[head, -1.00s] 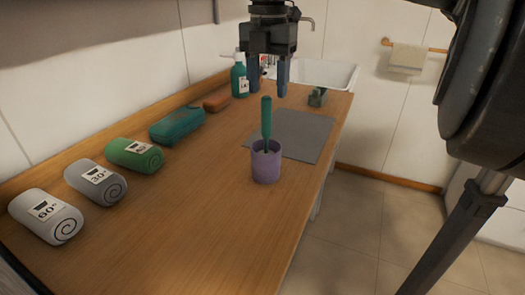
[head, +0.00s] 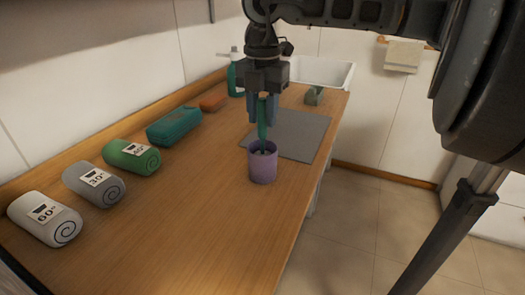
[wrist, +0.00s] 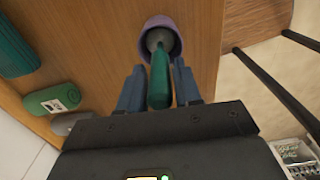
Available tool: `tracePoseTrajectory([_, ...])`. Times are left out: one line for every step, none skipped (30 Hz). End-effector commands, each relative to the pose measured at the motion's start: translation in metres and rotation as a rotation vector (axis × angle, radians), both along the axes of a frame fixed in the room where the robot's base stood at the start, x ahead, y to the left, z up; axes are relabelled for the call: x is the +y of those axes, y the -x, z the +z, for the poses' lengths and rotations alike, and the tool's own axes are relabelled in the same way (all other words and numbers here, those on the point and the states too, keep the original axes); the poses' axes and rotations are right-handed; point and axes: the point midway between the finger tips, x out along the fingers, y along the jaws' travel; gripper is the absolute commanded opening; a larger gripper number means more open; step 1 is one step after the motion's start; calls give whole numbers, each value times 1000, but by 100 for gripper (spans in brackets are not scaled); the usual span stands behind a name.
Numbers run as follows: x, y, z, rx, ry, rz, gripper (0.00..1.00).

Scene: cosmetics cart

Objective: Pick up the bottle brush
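The bottle brush (head: 263,122) has a green handle and stands upright in a purple cup (head: 263,165) on the wooden counter. In the wrist view the brush handle (wrist: 160,78) points toward my gripper, and its grey head sits inside the cup (wrist: 152,25). My gripper (head: 264,118) points down above the cup, with its blue fingers at the height of the handle. In the wrist view my gripper (wrist: 159,85) is open, with one finger on each side of the handle. The brush's lower end is partly hidden in the cup.
Rolled towels, white (head: 44,217), grey (head: 94,184) and green (head: 131,157), lie along the left wall. Behind them are a teal case (head: 174,126), an orange item (head: 212,103) and a green bottle (head: 233,80). A grey mat (head: 300,135) lies beyond the cup.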

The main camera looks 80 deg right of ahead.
Motion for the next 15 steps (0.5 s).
tracePoseTrajectory([0, 0, 0, 0, 0, 0, 28])
tracePoseTrajectory([0, 0, 0, 0, 0, 0, 25])
tracePoseTrajectory([0, 0, 0, 0, 0, 0, 21])
tracePoseTrajectory([0, 0, 0, 0, 0, 0, 18])
tracePoseTrajectory([0, 0, 0, 0, 0, 0, 16])
tracePoseTrajectory([0, 0, 0, 0, 0, 0, 12])
tracePoseTrajectory([0, 0, 0, 0, 0, 0, 9])
tracePoseTrajectory([0, 0, 0, 0, 0, 0, 6])
tracePoseTrajectory([0, 0, 0, 0, 0, 0, 2])
tracePoseTrajectory([0, 0, 0, 0, 0, 0, 0])
tracePoseTrajectory([0, 0, 0, 0, 0, 0, 0])
tracePoseTrajectory([0, 0, 0, 0, 0, 0, 0])
tracePoseTrajectory([0, 0, 0, 0, 0, 0, 0])
tracePoseTrajectory([0, 0, 0, 0, 0, 0, 0])
tracePoseTrajectory([0, 0, 0, 0, 0, 0, 0])
